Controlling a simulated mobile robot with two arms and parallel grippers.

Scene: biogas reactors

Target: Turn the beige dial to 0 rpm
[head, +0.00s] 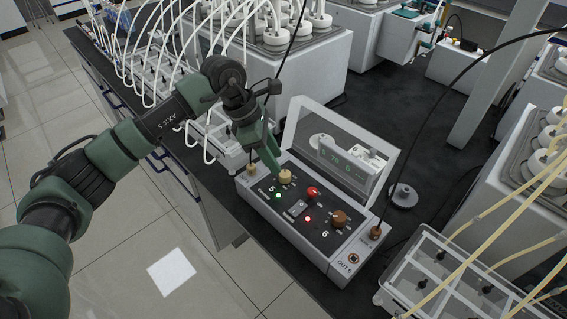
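The beige dial (286,177) sits on the sloped black panel of a white control box (310,215), near its upper left, by the printed number 5. My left gripper (276,170) reaches down from the upper left, with its fingertips right at the dial's left and far side. The fingers overlap in this view, so I cannot tell whether they are shut on the dial or just beside it. The dial's pointer mark is too small to read. A clear display panel (338,150) stands behind the box with small green digits. My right gripper is not in view.
A red knob (312,192), a brown knob (340,218) and a small switch (297,208) share the panel. A green and a red light are lit. Tubed racks stand left and lower right.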

